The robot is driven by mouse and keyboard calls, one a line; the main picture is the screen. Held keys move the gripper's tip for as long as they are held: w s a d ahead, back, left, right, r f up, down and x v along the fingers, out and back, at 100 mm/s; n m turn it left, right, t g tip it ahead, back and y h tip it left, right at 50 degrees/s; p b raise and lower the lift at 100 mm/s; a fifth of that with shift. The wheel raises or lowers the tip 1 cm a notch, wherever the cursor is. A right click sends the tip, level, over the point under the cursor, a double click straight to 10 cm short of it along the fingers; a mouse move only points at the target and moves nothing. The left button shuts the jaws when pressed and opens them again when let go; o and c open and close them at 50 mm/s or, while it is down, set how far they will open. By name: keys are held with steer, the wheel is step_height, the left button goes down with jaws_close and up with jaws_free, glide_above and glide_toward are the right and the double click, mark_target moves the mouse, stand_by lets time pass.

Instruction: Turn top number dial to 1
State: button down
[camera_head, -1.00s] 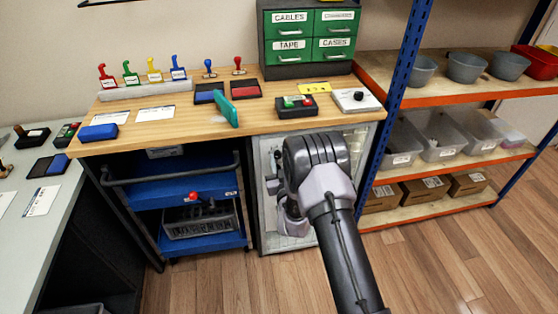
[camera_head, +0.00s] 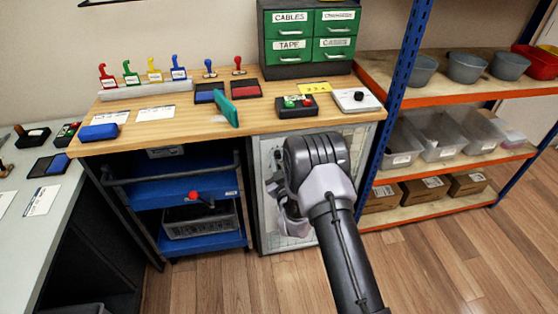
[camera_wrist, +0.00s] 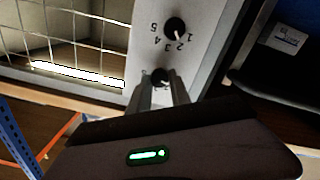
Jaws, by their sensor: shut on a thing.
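The cabinet (camera_head: 262,235) under the bench has a light frame and a mesh front. In the wrist view, its pale panel (camera_wrist: 146,38) carries two black dials ringed with numbers and appears upside down. My gripper (camera_wrist: 162,86) is shut on the dial (camera_wrist: 160,75) lower in that picture, which seems to be the top number dial. The fingers hide part of it and most of its numbers, so its setting cannot be read. The other number dial (camera_wrist: 175,28) is uncovered, with its numbers visible. In the head view my wrist hides the panel and dials.
The wooden bench (camera_head: 190,128) above holds stamps, ink pads and a button box (camera_head: 297,106). A blue cart (camera_head: 175,190) stands left of the cabinet. A shelf rack with a blue post (camera_head: 402,70) stands close on the right. Wooden floor in front is clear.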

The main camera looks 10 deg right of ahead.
steer(key=c, duration=1.2)
jaws_free()
steer(key=s+p, duration=0.1)
steer(key=s, duration=0.7)
steer(key=s+p, duration=0.1)
steer(key=s, duration=0.8)
steer(key=shift+s+a+f, duration=0.15)
steer(key=shift+s, duration=0.1)
